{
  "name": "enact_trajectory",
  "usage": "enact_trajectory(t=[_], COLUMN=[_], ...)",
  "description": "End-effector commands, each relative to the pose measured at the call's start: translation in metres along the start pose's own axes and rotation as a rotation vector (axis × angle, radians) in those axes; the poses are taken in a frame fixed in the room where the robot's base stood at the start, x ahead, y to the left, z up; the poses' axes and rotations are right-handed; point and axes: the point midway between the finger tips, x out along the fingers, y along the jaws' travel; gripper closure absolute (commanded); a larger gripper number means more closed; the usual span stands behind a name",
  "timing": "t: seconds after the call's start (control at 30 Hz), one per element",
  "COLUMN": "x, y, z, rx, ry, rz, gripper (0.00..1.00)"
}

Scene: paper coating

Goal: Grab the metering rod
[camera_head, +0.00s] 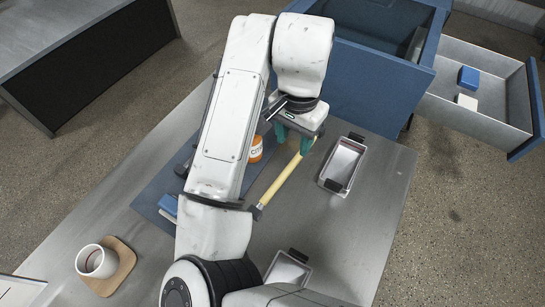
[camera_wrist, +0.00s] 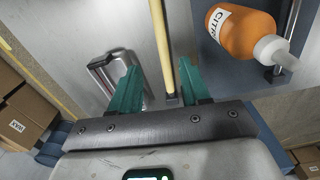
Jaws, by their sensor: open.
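The metering rod looks like a pale yellow rod (camera_head: 279,186) with dark ends, lying at a slant on the steel table in the head view. In the wrist view the rod (camera_wrist: 163,45) runs from the top edge down to a dark end between the green fingers. My gripper (camera_head: 293,140) is over the rod's far end, its two green fingers apart. In the wrist view my gripper (camera_wrist: 157,68) is open, with one finger on each side of the rod. I cannot tell whether either finger touches it.
A metal tray (camera_head: 345,163) with black handles is to the right; another (camera_head: 287,271) is nearer. A cup (camera_head: 95,261) sits on a wooden board. An open drawer (camera_head: 500,104) juts out beyond.

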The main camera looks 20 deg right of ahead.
Motion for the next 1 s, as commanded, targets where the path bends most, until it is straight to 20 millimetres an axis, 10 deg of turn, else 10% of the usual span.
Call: enact_trajectory(t=[1.0], x=[0.105], y=[0.004], z=[-0.003], rx=[-0.001], ry=[-0.001], rz=[0.002], gripper=[0.54])
